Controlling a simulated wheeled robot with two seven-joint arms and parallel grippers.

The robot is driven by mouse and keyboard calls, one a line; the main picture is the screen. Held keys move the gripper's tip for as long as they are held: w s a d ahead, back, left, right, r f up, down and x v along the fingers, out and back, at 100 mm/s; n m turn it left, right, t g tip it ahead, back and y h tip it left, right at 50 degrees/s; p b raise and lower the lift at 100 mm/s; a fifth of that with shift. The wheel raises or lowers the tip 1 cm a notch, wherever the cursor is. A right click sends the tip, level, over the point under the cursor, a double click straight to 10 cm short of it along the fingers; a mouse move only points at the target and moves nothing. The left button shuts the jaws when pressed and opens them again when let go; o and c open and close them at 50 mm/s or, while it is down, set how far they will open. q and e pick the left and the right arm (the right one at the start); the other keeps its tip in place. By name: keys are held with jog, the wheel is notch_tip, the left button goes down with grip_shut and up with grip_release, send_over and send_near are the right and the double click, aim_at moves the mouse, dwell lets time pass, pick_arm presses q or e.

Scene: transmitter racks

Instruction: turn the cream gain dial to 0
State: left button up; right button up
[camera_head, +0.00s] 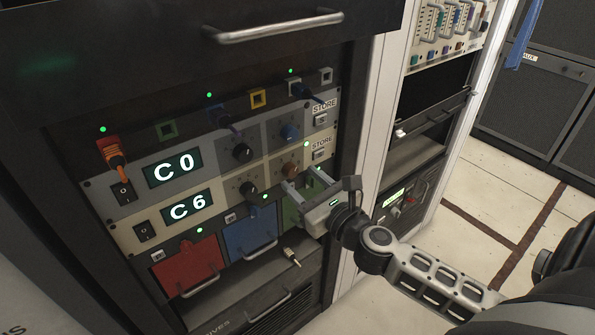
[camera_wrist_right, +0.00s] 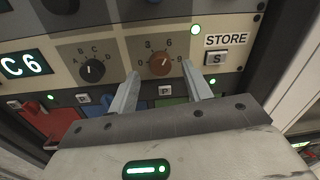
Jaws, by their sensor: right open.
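The cream panel (camera_head: 222,207) is the lower of two dial panels, and its display (camera_head: 188,206) reads C6. Its orange-brown number dial (camera_head: 291,170) is at the panel's right; in the wrist view this dial (camera_wrist_right: 160,64) has a 0 at its left and a 6 above. Its pointer is hard to make out. A black letter dial (camera_wrist_right: 91,70) is to its left, under letters. My right gripper (camera_head: 304,180) is open and empty. In the wrist view its fingertips (camera_wrist_right: 160,72) appear to the left and right of the orange-brown dial; contact cannot be told. My left gripper is not in view.
STORE buttons (camera_wrist_right: 215,58) are at the right. Red (camera_head: 188,265) and blue (camera_head: 250,237) drawers are below. An orange cable (camera_head: 117,160) hangs at the left.

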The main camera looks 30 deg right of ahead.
aim_at(291, 170)
jog(key=shift+w, duration=1.3)
jog(key=c, duration=1)
jog(key=shift+o, duration=0.2)
